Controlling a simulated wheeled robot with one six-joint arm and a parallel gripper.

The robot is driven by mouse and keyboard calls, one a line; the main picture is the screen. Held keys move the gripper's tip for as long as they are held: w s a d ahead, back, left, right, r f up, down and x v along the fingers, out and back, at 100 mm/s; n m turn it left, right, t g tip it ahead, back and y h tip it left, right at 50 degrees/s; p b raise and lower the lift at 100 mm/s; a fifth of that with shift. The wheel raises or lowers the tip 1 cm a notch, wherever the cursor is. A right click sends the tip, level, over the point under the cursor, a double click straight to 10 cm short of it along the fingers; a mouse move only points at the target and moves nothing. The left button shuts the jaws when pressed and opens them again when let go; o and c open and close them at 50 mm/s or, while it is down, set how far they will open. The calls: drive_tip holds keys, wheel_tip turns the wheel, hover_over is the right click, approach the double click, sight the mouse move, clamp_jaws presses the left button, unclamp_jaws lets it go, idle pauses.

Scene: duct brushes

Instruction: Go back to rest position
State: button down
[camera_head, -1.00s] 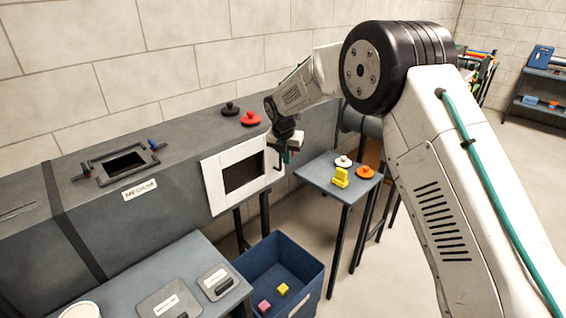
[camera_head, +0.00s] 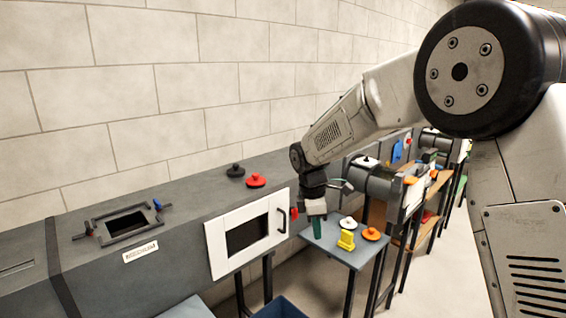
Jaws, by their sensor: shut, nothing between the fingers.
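My gripper (camera_head: 316,226) hangs from my raised arm near the middle of the view, pointing down. It is shut and empty. It appears beside the right end of the grey duct (camera_head: 190,215), in front of the small grey table (camera_head: 330,240) in this view. A teal fingertip shows below the dark wrist. My arm reaches in from the right with its black joint high at the right.
A white-framed door (camera_head: 248,237) with a black handle is on the duct. Black (camera_head: 235,171) and red (camera_head: 256,180) knobbed discs sit on top. The small table holds a yellow piece (camera_head: 347,240), an orange disc (camera_head: 371,234) and a white disc (camera_head: 348,223). A blue bin (camera_head: 280,308) is below.

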drive_tip(key=s+d+r+m, duration=0.4)
drive_tip(key=s+d+m, duration=0.2)
drive_tip(key=s, duration=0.6)
drive_tip(key=s+d+r+m+t+y, duration=0.1)
drive_tip(key=s+d+r+m, duration=0.3)
drive_tip(key=s, duration=0.9)
drive_tip(key=s+d+r+m, duration=0.3)
drive_tip(key=s+d+m, duration=0.4)
drive_tip(key=s, duration=0.6)
drive_tip(key=shift+d+r+m+t+y, duration=0.3)
drive_tip(key=shift+r+m+t, duration=0.1)
drive_tip(key=shift+m, duration=0.1)
